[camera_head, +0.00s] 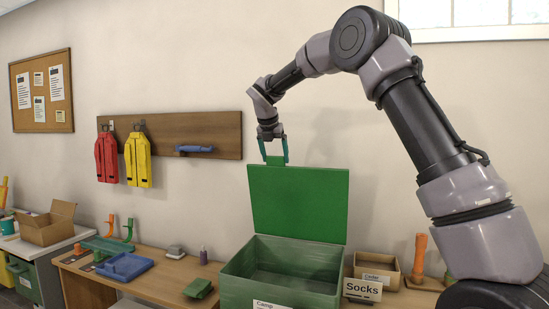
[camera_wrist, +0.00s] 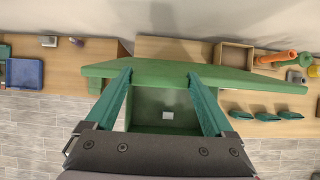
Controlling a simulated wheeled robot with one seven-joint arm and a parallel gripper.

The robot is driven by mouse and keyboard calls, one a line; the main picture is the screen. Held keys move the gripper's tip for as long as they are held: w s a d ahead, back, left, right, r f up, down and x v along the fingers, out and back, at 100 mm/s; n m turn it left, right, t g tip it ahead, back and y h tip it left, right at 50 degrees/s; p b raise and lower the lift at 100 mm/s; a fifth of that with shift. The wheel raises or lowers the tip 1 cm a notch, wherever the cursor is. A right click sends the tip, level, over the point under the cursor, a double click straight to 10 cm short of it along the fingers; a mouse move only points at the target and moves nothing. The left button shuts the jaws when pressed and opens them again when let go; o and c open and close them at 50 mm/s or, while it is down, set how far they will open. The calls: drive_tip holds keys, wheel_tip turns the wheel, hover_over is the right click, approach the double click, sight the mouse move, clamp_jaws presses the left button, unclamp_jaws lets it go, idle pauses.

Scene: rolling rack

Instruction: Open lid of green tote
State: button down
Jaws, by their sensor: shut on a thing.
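The green tote (camera_head: 243,288) stands on the wooden bench with a white label on its front, partly cut off by the frame edge. Its lid (camera_head: 298,205) stands raised, roughly upright, along the back of the tote, so the tote's empty-looking inside shows. My gripper (camera_head: 275,159) points down at the lid's top edge, left of its middle, and is shut on the small green tab there. In the wrist view, the two green fingers (camera_wrist: 159,75) reach the lid (camera_wrist: 235,77), which is seen nearly edge-on. The tote interior (camera_wrist: 150,103) shows below it; the tab is hidden.
A small cardboard box (camera_head: 375,267) and a "Socks" sign (camera_head: 362,290) stand right of the tote. An orange tool (camera_head: 419,258) is beyond them. A blue tray (camera_head: 124,267) lies left on the bench. Red (camera_head: 107,157) and yellow (camera_head: 138,160) vests hang on the wall board.

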unclamp_jaws()
drive_tip(key=shift+r, duration=0.1)
drive_tip(key=v, duration=1)
drive_tip(key=shift+s+r, duration=0.2)
